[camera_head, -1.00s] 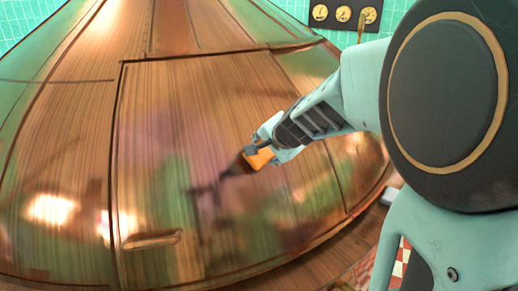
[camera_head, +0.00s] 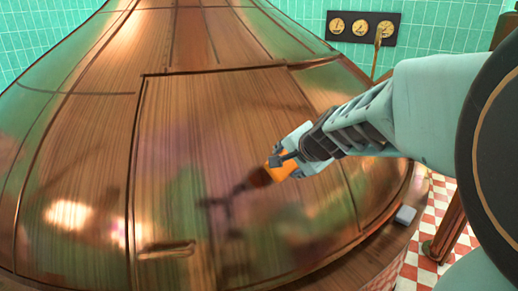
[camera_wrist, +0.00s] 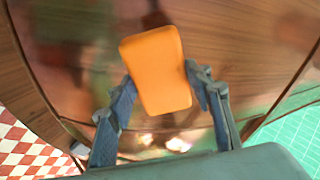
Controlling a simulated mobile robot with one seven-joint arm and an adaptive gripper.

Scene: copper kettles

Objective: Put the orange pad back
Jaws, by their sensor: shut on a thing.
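My gripper (camera_head: 280,163) is shut on the orange pad (camera_head: 279,168), with a finger on each side of it. In the wrist view the pad (camera_wrist: 156,70) is a rounded orange block between the two fingers (camera_wrist: 160,92), its broad face clear. The pad is in front of the large copper kettle (camera_head: 230,110), right of the middle of its framed panel. A dark reflection shows on the copper beside it. I cannot tell whether the pad touches the copper.
A small grey block (camera_head: 405,214) sits on the kettle's rim ledge at the right. A bar handle (camera_head: 166,250) is low on the panel. A gauge board (camera_head: 363,28) hangs on the green tiled wall. Red-and-white checkered floor (camera_head: 428,240) shows at the right.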

